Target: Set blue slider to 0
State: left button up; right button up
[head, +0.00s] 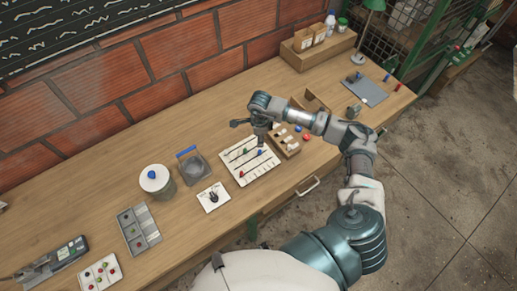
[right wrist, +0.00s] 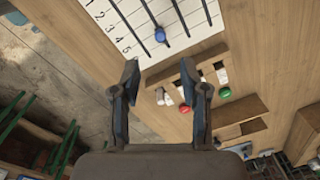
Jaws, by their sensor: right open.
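The white slider panel (head: 262,170) lies on the workbench, with dark slots and coloured knobs. In the right wrist view the panel (right wrist: 205,18) shows numbers 1 to 5 along one edge. The blue slider knob (right wrist: 160,35) sits in a slot near the 5 end; no 0 mark is visible there. In the head view the blue knob (head: 260,152) is just below my right gripper (head: 261,136). My right gripper (right wrist: 158,80) is open and empty, its two fingers apart, with the knob beyond their tips and not touched. My left gripper is out of view.
A wooden holder (head: 290,151) with white pieces and several coloured buttons stand right of the panel. A small joystick plate (head: 213,197), a grey container (head: 194,168) and a white-lidded jar (head: 156,181) are to the left.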

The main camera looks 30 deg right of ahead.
aim_at(259, 151)
jog(key=f, duration=1)
jog(key=shift+w+d+p, duration=0.15)
jog(key=shift+d+p, duration=0.1)
jog(key=shift+p, duration=0.05)
jog(key=shift+a+f, duration=0.2)
jog(key=shift+a, duration=0.05)
